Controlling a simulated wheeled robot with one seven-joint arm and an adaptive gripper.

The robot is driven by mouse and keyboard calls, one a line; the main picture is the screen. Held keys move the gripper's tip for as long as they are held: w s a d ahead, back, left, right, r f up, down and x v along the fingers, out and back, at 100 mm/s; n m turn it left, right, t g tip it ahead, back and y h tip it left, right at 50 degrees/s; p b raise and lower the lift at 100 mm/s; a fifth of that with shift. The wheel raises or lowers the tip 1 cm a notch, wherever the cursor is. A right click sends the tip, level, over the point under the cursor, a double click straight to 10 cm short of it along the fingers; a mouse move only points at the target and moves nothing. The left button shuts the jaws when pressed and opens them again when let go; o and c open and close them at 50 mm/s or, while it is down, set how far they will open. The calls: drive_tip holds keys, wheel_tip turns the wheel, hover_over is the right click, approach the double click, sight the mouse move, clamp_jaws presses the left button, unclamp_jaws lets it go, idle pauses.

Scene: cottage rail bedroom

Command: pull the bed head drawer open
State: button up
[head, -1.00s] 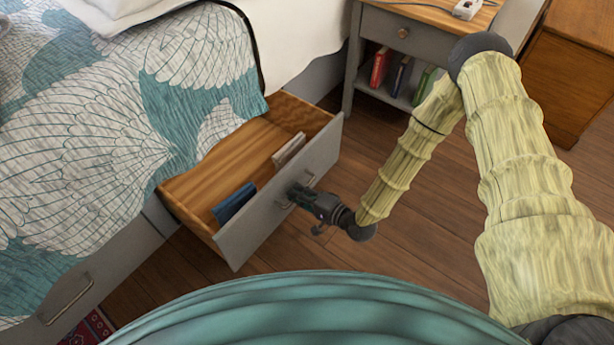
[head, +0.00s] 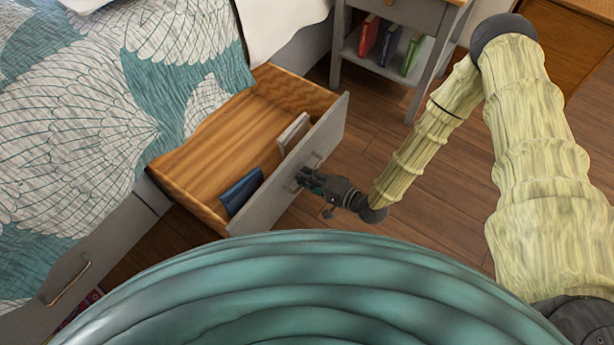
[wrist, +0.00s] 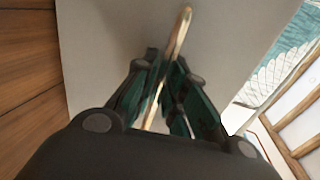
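The bed head drawer (head: 205,150) is out from the grey bed frame, showing its wooden inside with a blue book (head: 240,190) and a pale book or box (head: 293,133) in it. Its grey front (head: 335,122) carries a metal handle (head: 317,157). My gripper (head: 305,181) is at the handle, outside the drawer front. In the wrist view, the handle (wrist: 180,32) runs between the two fingers of my gripper (wrist: 166,72), which are closed in on it from both sides. The fingers hide part of the handle.
A second bed drawer with a handle (head: 68,282) is shut at the lower left. A grey nightstand (head: 425,14) with several books stands beyond the drawer. Patterned bedding (head: 70,120) lies above the drawer. Wooden floor (head: 365,130) is clear between drawer and nightstand.

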drive_tip(key=shift+o, duration=1)
drive_tip(key=v, duration=1.2)
drive_tip(key=s+d+f+n+g+h, duration=0.2)
drive_tip(key=s+f+n+g+h, duration=0.3)
drive_tip(key=s+f, duration=0.3)
drive_tip(key=s+d+n+g+h, duration=0.2)
drive_tip(key=s+d+g+h, duration=0.3)
drive_tip(key=s+d+h, duration=0.5)
wheel_tip(320, 180, up, 37)
drive_tip(key=s+a+y+p, duration=0.1)
drive_tip(key=y+p, duration=0.1)
drive_tip(key=p, duration=3.4)
drive_tip(key=shift+s+a+y, duration=0.2)
drive_tip(key=shift+s+y, duration=0.15)
drive_tip(key=shift+y, duration=0.05)
